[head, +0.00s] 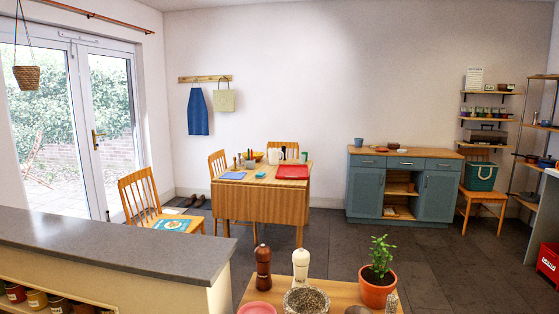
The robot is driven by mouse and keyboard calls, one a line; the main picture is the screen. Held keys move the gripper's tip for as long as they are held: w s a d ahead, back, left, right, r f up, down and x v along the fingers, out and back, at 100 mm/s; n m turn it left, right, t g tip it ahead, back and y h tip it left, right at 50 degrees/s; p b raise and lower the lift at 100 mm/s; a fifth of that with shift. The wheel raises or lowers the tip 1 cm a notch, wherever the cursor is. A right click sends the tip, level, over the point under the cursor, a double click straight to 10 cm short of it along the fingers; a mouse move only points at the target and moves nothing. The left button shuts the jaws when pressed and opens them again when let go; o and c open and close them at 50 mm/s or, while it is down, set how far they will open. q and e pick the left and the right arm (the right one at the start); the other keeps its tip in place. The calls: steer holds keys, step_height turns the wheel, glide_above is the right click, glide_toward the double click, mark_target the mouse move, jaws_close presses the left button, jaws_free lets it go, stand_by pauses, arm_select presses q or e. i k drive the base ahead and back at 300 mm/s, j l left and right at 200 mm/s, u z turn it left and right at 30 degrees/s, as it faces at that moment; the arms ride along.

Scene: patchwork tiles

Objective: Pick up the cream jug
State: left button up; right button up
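A small white or cream jug-like shape (291,154) stands at the back of the wooden drop-leaf table (262,201), in the middle distance. It is too small to tell for certain that it is the cream jug. The red tray (292,172) lies in front of it on the table top. Neither of my grippers is in view.
A grey-topped counter (110,252) fills the lower left. A near wooden surface holds pepper mills (263,267), a stone bowl (306,300) and a potted plant (378,285). Chairs (140,198) flank the table. A blue sideboard (405,185) stands behind open dark-tiled floor (440,265).

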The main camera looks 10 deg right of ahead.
mark_target(274, 155)
steer(key=l+z, duration=0.45)
steer(key=z, duration=0.15)
steer(key=i+l+z, duration=0.35)
steer(key=l, duration=0.2)
steer(key=i+l+z, duration=0.2)
steer(key=l+z, duration=0.15)
steer(key=l, duration=0.15)
steer(key=i+l+z, duration=0.4)
steer(key=i+l+u, duration=0.25)
steer(key=i, duration=0.25)
steer(key=i+l+u, duration=0.3)
steer(key=i, duration=0.15)
steer(key=i+j+u, duration=0.25)
steer(key=i, duration=0.75)
steer(key=i+u, duration=0.25)
steer(key=i, duration=0.75)
steer(key=i+u, duration=0.1)
steer(key=i, duration=0.75)
steer(key=i+l, duration=0.15)
steer(key=i, duration=0.65)
steer(key=i+l+u, duration=0.15)
steer(key=i, duration=0.7)
